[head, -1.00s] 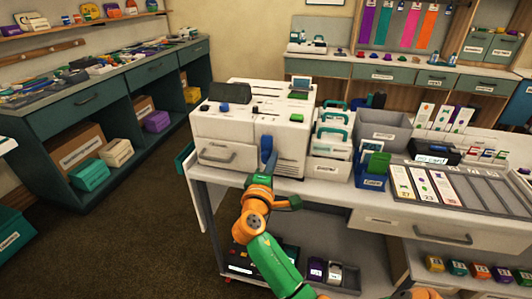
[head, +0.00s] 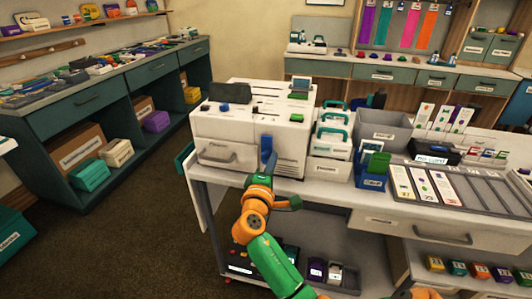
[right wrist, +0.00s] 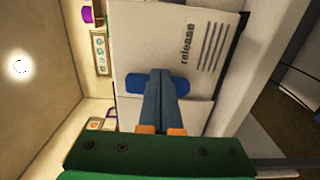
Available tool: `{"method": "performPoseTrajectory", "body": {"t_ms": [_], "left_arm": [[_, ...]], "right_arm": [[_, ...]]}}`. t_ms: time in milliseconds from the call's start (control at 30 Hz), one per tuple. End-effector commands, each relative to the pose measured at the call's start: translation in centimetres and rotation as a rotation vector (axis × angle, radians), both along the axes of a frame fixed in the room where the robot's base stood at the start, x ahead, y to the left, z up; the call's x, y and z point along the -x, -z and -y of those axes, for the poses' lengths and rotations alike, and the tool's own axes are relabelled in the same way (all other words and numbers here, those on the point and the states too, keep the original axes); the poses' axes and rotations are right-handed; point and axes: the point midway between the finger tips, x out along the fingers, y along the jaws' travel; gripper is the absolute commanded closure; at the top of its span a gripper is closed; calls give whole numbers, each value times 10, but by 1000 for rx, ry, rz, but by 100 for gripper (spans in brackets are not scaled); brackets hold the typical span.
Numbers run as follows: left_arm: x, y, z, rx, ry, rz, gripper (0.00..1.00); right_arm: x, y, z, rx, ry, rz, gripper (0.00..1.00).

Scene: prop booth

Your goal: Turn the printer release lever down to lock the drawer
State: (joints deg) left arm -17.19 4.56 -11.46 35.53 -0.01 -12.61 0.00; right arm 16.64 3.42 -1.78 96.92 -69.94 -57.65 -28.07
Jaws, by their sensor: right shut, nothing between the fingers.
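The white printer (head: 245,125) stands on the white cart, with its drawer (head: 218,154) on the front, left of the lever. The blue release lever (head: 266,143) is on the front and looks upright. In the right wrist view the lever (right wrist: 181,87) shows on both sides of my fingers, which hide its middle, beside the printed word "release". My right gripper (head: 266,168) is shut and empty, its tips at or just in front of the lever. I cannot tell whether they touch. My left gripper is not in view.
White cases with teal handles (head: 330,150) and a blue bin (head: 371,172) stand right of the printer. A card tray (head: 485,197) lies further right. The cart's lower shelf (head: 343,287) holds small boxes. The floor (head: 130,230) at left is clear.

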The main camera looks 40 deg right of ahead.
Motion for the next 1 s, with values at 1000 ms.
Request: {"method": "performPoseTrajectory", "body": {"t_ms": [1000], "left_arm": [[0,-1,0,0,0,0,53]], "right_arm": [[-7,-6,-6,0,0,0,100]]}}
